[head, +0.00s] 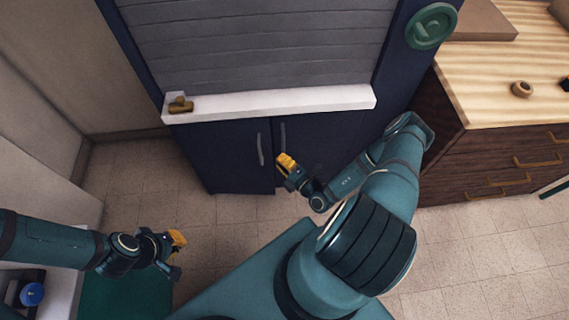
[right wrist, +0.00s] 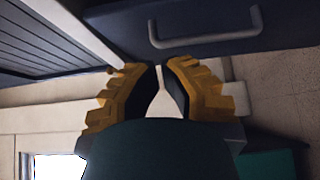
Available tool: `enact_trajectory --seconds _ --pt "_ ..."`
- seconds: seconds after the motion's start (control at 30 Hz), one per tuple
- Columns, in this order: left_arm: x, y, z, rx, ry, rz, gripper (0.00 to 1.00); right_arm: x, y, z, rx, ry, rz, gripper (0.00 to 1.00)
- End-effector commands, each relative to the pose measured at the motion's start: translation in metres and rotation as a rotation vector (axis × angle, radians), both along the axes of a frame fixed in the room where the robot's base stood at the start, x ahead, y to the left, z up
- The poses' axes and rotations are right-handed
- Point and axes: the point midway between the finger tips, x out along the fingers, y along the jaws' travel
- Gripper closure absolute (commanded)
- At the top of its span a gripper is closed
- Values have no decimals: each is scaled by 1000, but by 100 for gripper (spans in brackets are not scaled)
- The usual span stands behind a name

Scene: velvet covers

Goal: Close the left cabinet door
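The left cabinet door (head: 225,157) is the dark blue panel under the white ledge, with a grey vertical handle (head: 261,149). Its right edge stands slightly forward of the right door (head: 318,141), so it looks a little ajar. My right gripper (head: 285,162) is by the doors' meeting edges, just below the right door's handle (head: 282,134); contact is unclear. The right wrist view shows its orange fingers (right wrist: 161,66) almost together and empty, with a grey handle (right wrist: 206,40) beyond, whose door I cannot tell. My left gripper (head: 177,254) is open and empty, low at left.
A white ledge (head: 270,102) with a small brown object (head: 180,104) juts above the doors. A wooden drawer unit (head: 500,135) stands to the right. Open tiled floor (head: 225,215) lies before the left door. A teal mat (head: 125,295) is at lower left.

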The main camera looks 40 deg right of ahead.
Motion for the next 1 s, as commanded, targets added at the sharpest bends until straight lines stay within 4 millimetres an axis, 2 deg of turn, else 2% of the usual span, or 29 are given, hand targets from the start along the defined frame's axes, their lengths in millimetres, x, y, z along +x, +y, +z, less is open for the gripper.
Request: enact_trajectory --seconds 0.03,0.3,0.4,0.63,1.0 --pt "0 0 -2 0 -1 0 100 11 3 0 -1 -3 4 100" --pt "2 0 -9 0 -3 2 100 63 9 0 -1 -3 4 100" --pt "2 0 -12 2 -5 3 100 74 -5 -1 -5 -2 3 100" --pt "3 0 -16 2 -6 3 100 88 -16 0 -2 0 3 100" --pt "3 0 -16 2 -7 4 100 90 -18 0 -1 0 3 100"
